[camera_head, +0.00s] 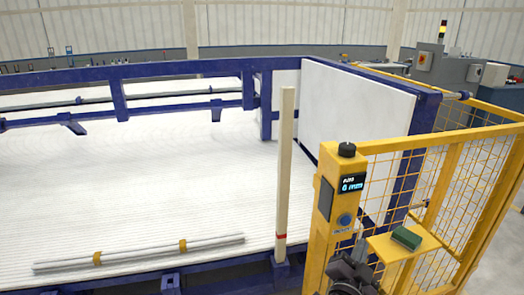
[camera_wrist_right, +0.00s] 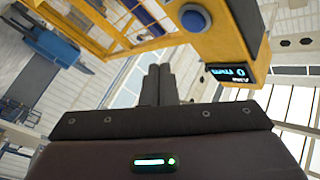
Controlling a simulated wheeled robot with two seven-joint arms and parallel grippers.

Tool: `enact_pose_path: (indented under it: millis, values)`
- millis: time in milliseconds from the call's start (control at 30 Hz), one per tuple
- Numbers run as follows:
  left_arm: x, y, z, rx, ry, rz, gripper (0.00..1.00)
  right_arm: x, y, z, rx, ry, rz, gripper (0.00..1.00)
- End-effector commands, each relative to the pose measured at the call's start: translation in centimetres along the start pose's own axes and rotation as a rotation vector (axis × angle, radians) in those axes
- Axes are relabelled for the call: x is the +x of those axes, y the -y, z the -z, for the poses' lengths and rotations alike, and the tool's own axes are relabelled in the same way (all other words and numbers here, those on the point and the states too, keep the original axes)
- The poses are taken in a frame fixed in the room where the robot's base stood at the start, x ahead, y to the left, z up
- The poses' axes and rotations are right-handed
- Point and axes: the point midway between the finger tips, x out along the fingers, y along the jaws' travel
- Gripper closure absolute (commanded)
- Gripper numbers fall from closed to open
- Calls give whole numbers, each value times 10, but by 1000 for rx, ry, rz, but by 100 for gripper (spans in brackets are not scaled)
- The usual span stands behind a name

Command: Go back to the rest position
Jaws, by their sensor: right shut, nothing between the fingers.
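My right gripper (camera_head: 352,272) is at the bottom of the head view, dark, just in front of the yellow post (camera_head: 322,235). In the right wrist view its two dark fingers (camera_wrist_right: 157,78) are together with nothing between them. The yellow post also shows in the wrist view (camera_wrist_right: 222,50), with a blue round button (camera_wrist_right: 195,19) close beyond the fingers and a small display. In the head view the blue button (camera_head: 344,220) sits above the gripper. My left gripper is not in view.
A yellow shelf (camera_head: 385,249) with a green block (camera_head: 406,238) juts out right of the gripper, before a yellow mesh fence (camera_head: 470,165). A grey pipe (camera_head: 140,255) with yellow bands lies on the white ribbed bed (camera_head: 130,190). A pale upright post (camera_head: 285,165) stands left.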

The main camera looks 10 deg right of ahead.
Motion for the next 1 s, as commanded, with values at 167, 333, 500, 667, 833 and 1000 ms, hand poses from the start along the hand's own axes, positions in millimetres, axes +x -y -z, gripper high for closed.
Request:
enact_pose_path:
  millis: [167, 333, 500, 667, 833, 1000]
  values:
    - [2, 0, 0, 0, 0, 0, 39, -12, -18, -69, -142, 144, 37, 100]
    - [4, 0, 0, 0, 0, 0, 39, -51, -69, -179, -375, 405, 99, 100]
    - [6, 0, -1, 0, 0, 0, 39, -112, -142, -269, -587, 673, 157, 100]
    - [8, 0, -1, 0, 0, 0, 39, -184, -224, -326, -760, 926, 202, 100]
    - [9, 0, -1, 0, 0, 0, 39, -271, -317, -357, -915, 1199, 242, 100]
    - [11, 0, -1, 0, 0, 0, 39, -359, -405, -356, -1031, 1465, 273, 100]
